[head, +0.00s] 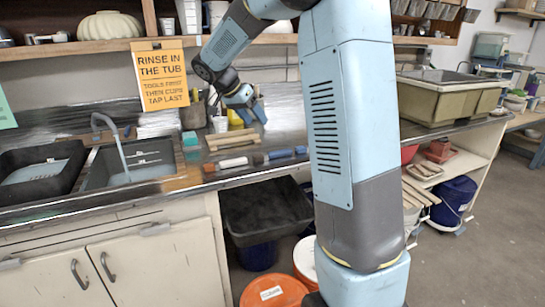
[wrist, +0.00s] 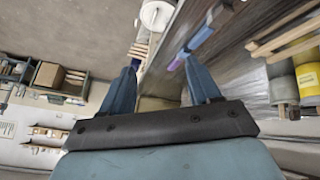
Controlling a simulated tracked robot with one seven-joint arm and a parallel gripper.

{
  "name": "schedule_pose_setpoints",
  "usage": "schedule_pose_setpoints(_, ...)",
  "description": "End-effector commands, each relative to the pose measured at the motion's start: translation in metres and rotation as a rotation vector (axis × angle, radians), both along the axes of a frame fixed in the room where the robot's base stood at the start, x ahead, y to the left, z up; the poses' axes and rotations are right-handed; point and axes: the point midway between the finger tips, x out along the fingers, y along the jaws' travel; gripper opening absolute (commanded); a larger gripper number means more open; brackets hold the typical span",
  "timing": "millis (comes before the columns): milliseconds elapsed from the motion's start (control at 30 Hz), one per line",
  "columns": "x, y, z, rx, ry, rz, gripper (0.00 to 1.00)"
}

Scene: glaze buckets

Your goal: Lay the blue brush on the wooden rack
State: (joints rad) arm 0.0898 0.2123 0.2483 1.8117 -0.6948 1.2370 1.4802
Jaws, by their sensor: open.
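The blue brush (head: 280,154) lies on the metal counter near its front edge, right of a white-bodied brush (head: 234,162). In the wrist view a blue and purple piece, apparently the blue brush (wrist: 200,37), shows beyond the right finger. The wooden rack (head: 231,140), made of pale slats, sits on the counter behind the white-bodied brush. Its slats also show at the right of the wrist view (wrist: 290,36). My gripper (head: 251,112) is open and empty, above the counter behind the brush. Its two blue fingers are spread in the wrist view (wrist: 162,82).
Two dark sink tubs (head: 130,165) are at the left, with a faucet. Cups and a yellow-labelled container (head: 236,117) stand behind the rack near my gripper. A beige basin (head: 447,95) is at the right. Buckets and a black tub (head: 262,210) are below the counter.

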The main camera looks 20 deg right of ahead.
Motion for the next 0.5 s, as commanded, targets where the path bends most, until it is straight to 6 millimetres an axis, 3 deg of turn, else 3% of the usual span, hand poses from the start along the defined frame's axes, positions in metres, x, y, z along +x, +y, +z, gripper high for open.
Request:
schedule_pose_setpoints(33, 0.016, -0.002, -0.011, -0.013, -0.01, -0.037, 0.62)
schedule_pose_setpoints(300, 0.091, -0.012, -0.062, -0.099, -0.125, -0.244, 0.62)
schedule_pose_setpoints(500, 0.129, -0.02, -0.097, -0.147, -0.211, -0.366, 0.62)
